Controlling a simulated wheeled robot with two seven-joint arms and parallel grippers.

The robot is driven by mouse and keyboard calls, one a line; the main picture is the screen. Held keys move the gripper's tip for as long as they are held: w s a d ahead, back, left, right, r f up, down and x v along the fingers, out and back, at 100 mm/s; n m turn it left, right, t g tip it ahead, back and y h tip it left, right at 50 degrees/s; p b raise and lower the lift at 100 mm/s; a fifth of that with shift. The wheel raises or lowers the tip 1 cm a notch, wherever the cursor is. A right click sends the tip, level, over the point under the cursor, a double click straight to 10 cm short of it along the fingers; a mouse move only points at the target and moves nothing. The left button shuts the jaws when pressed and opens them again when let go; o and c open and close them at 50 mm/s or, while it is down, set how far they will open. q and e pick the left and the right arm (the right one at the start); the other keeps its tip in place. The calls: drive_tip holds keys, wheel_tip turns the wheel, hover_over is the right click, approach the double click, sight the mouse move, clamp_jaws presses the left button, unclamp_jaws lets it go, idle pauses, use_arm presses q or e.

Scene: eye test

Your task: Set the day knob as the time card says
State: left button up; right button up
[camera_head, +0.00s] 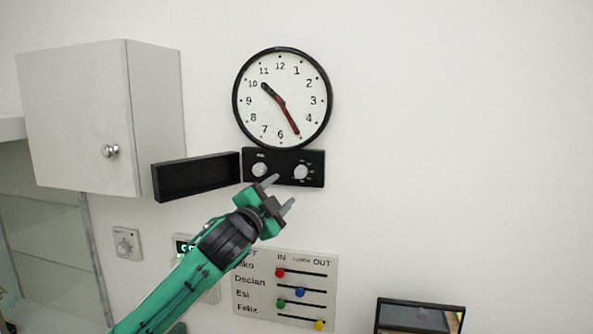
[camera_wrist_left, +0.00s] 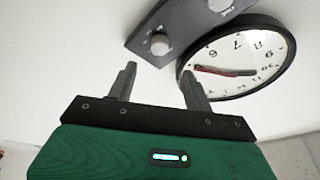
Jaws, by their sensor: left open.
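A black control panel (camera_head: 281,176) is on the wall under the round clock (camera_head: 282,98). It carries a left pale knob (camera_head: 260,169) with a small label above and a right pale knob (camera_head: 301,172) with marks around it; which is the day knob I cannot read. My left gripper (camera_head: 280,194) is open and empty just below the panel. In the left wrist view a pale knob (camera_wrist_left: 159,44) shows beyond the gap between the fingers, apart from them. I cannot make out a time card. My right gripper is out of view.
A black open flap or tray (camera_head: 195,177) juts left of the panel. A white cabinet (camera_head: 75,120) hangs at the upper left. A name board (camera_head: 330,262) with coloured sliders is below, beside a wall dial (camera_head: 126,244). A dark-framed object (camera_head: 382,318) is at lower right.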

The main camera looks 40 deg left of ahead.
sight(299, 174)
use_arm(q)
drive_tip(key=p+x, duration=0.4)
drive_tip(key=x, duration=0.4)
drive_tip(key=shift+r, duration=0.15)
drive_tip(key=shift+w+a, duration=0.1)
drive_tip(key=shift+w, duration=0.35)
drive_tip(key=c, duration=1)
drive_tip(key=shift+o, duration=0.2)
